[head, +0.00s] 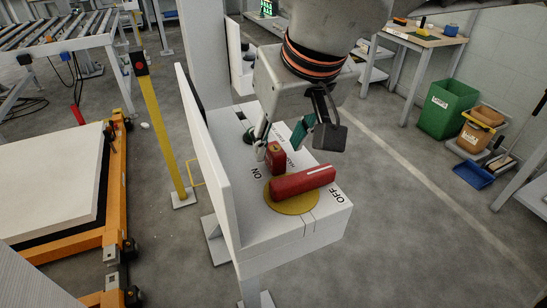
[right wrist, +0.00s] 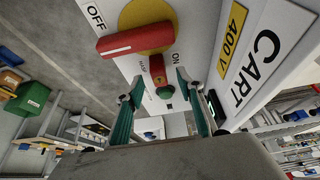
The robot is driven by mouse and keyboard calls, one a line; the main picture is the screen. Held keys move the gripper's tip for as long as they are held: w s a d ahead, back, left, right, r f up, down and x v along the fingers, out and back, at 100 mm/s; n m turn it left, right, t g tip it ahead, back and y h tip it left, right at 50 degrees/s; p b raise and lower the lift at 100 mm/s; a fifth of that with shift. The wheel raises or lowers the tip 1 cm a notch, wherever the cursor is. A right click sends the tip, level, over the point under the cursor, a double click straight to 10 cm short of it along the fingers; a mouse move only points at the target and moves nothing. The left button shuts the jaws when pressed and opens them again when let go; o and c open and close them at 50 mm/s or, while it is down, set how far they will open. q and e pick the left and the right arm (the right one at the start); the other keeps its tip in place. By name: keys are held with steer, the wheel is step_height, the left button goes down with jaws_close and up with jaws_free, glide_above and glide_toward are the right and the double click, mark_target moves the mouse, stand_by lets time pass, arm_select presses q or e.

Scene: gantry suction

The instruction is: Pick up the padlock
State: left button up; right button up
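The padlock (head: 275,156) is a small red block with a brass-coloured spot on its end. It stands on the white switch box beside the red switch handle (head: 303,181). In the right wrist view the padlock (right wrist: 157,67) shows between and slightly beyond my fingertips. My right gripper (head: 281,136) is open, with its green-padded fingers apart, pointing down close to the padlock. It also shows in the right wrist view (right wrist: 158,80). I cannot tell whether a finger touches the padlock. No shackle is clearly visible. My left gripper is not in view.
The red handle lies across a yellow disc (head: 290,205) between ON and OFF labels. A white upright panel (head: 207,165) flanks the box on the left. A dark green knob (head: 248,137) sits behind the padlock. Floor to the right is clear before the green bin (head: 447,108).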

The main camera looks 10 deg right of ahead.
mark_target(276, 149)
steer(key=x, duration=0.4)
steer(key=shift+w+f+b, duration=0.15)
steer(key=shift+w+b, duration=0.15)
steer(key=shift+b, duration=0.1)
steer(key=shift+w+f, duration=0.2)
steer(key=shift+f, duration=0.05)
steer(key=shift+r, duration=0.1)
jaws_close()
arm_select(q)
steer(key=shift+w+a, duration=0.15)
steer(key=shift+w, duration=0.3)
arm_select(e)
steer(key=shift+r, duration=0.1)
